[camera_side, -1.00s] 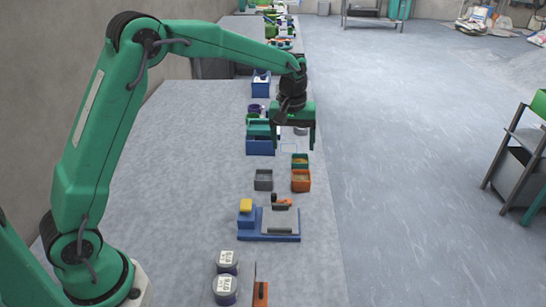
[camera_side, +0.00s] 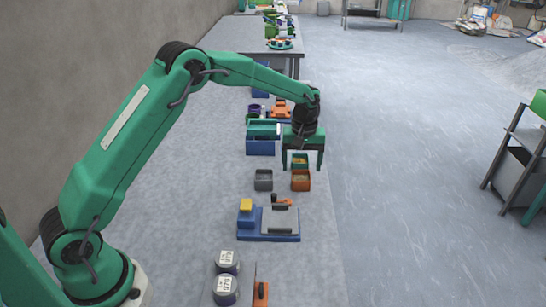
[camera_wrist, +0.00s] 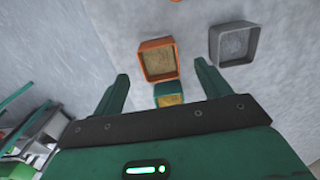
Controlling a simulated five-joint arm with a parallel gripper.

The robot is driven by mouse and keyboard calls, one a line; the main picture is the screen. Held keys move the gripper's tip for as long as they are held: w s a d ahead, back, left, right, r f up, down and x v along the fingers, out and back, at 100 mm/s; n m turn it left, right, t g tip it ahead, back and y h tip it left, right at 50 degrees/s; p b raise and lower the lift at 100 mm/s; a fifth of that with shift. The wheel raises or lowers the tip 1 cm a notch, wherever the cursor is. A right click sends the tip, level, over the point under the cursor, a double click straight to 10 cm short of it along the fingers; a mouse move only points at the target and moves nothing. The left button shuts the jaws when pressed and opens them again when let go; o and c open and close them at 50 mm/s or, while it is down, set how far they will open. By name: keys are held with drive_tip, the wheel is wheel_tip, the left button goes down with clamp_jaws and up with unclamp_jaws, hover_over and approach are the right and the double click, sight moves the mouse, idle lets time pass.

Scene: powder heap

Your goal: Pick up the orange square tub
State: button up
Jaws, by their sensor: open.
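The orange square tub (camera_side: 301,186) stands upright on the bench, with tan powder inside. It also shows in the wrist view (camera_wrist: 161,79), near the top centre. My gripper (camera_side: 303,168) is open and empty, its fingers pointing down above the bench. In the side view it is just behind the orange tub, around the small green tub (camera_side: 300,168). In the wrist view my fingertips (camera_wrist: 161,72) are spread to either side, with the green tub (camera_wrist: 169,88) between them and the orange tub slightly beyond. I cannot tell the exact height.
A grey tub (camera_side: 263,186) stands left of the orange one, also seen in the wrist view (camera_wrist: 216,48). A blue base with a grey block (camera_side: 268,237) lies nearer the camera. A blue bin (camera_side: 260,148) is behind. The bench's right edge is close.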

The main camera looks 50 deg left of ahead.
sight(301, 176)
drive_tip(key=shift+f, duration=0.25)
drive_tip(key=shift+w+a+f, duration=0.1)
drive_tip(key=shift+w+f, duration=0.05)
drive_tip(key=shift+f, duration=2.35)
drive_tip(key=c, duration=1.1)
